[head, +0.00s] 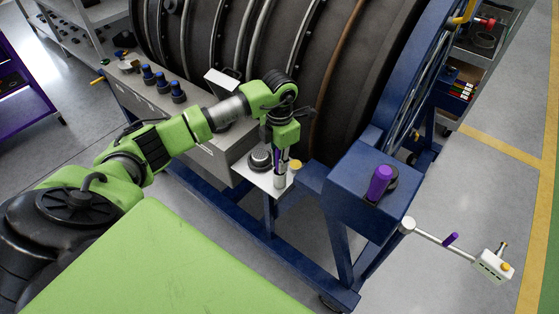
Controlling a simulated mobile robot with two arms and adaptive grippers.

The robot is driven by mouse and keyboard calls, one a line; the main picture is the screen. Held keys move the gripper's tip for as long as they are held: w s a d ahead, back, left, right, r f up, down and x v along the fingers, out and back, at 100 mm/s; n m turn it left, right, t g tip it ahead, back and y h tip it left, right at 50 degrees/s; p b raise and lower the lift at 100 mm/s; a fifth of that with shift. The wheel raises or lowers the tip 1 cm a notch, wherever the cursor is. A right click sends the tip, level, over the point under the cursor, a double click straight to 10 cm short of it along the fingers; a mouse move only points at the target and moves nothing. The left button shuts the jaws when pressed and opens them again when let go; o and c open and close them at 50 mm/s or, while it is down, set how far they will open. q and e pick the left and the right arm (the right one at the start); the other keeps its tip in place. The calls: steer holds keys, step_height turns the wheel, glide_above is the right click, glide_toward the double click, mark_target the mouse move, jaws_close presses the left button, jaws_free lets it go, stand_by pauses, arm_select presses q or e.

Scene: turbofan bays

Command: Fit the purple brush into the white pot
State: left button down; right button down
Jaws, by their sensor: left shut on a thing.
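My left gripper (281,153) points down over a small pale shelf beside the big dark engine casing. It is shut on a thin purple brush (279,160), mostly hidden by the fingers. A narrow white pot (280,181) stands upright on the shelf directly below the gripper. The brush is in line with the pot from this view. I cannot tell whether its lower end is inside the pot or just above it. My right gripper is not in view.
A dark round part (260,159) and a yellow-topped part (296,165) stand close beside the pot. A white arm with a box (494,266) sticks out at lower right.

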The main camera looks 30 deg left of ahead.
arm_select(q)
steer(key=c, duration=2)
jaws_free()
steer(key=shift+o, duration=0.2)
steer(key=shift+r+p, duration=0.15)
steer(key=shift+p, duration=0.15)
steer(key=shift+w+r+b, duration=0.1)
steer(key=shift+r+b, duration=0.2)
step_height(320, 180, up, 11)
steer(key=b, duration=0.3)
steer(key=shift+r, duration=0.2)
steer(key=shift+f, duration=0.1)
